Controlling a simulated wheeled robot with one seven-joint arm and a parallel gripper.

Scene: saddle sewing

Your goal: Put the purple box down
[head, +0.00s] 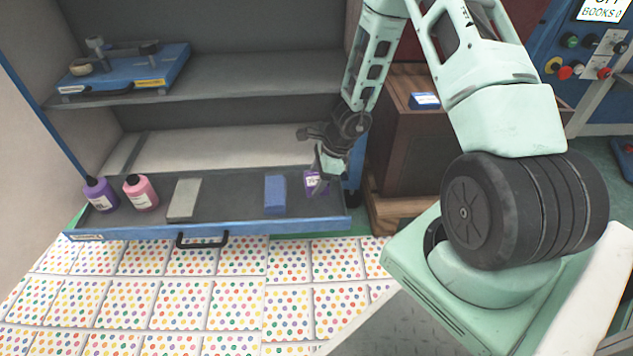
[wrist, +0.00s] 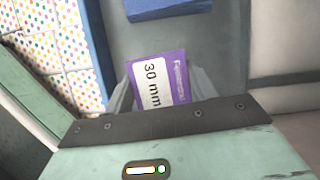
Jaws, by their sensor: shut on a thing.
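The purple box (head: 313,182) is in my gripper at the right end of an open drawer (head: 235,207). In the wrist view the purple box (wrist: 181,76) has a white label reading "30 mm" and sits between the two fingers. My gripper (head: 320,172) is shut on it, and the wrist view shows the fingers (wrist: 158,90) on either side of it. The box is at or just above the drawer floor; I cannot tell whether it touches.
The drawer also holds a blue block (head: 275,194), a grey block (head: 184,199), a pink bottle (head: 141,193) and a purple bottle (head: 100,194). The drawer's right wall is close to my gripper. A wooden cabinet (head: 405,150) stands to the right.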

